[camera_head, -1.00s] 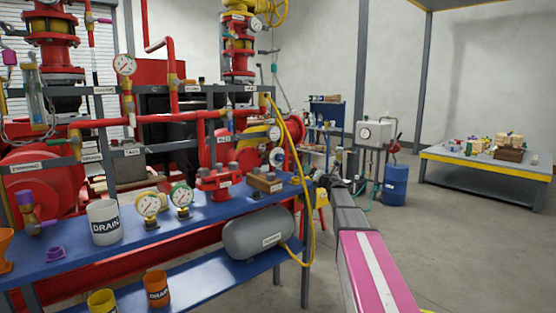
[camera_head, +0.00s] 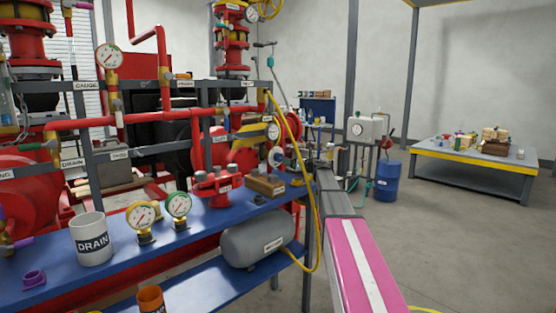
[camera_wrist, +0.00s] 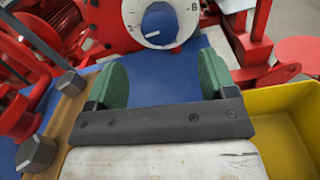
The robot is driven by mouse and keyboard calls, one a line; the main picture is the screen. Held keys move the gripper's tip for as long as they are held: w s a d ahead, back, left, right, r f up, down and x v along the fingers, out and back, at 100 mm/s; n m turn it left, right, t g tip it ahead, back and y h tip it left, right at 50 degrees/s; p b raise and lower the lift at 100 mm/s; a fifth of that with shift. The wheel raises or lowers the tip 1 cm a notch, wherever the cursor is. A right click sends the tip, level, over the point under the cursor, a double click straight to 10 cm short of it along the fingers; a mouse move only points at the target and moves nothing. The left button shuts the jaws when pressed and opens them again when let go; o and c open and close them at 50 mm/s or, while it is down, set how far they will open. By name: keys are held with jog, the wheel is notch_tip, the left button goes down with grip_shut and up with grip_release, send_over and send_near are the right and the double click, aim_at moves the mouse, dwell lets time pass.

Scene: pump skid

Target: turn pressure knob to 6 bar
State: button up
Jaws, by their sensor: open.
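The pressure knob (camera_wrist: 159,23) is blue and sits on a round white dial (camera_wrist: 183,30) with dark marks at the top of the wrist view. A 2 is readable at the dial's left and what looks like an 8 at its right. The knob's exact setting is too small to tell. My gripper (camera_wrist: 161,78) is open, with green finger pads apart and nothing between them. The knob lies ahead of the fingers, between their lines, not touched. In the head view the dial (camera_head: 276,157) shows small, left of my arm, and the fingertips are hard to make out.
A blue bench (camera_head: 205,222) carries a white DRAIN mug (camera_head: 91,240), two gauges and a red valve block (camera_head: 217,185). A yellow bin (camera_wrist: 286,130) is close at the gripper's right. A yellow hose (camera_head: 316,215) hangs beside my arm.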

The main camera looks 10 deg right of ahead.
aim_at(281, 158)
jog(key=x, duration=0.9)
jog(key=shift+w+a, duration=0.15)
jog(key=shift+w, duration=0.05)
jog(key=shift+c, duration=0.3)
jog(key=c, duration=0.9)
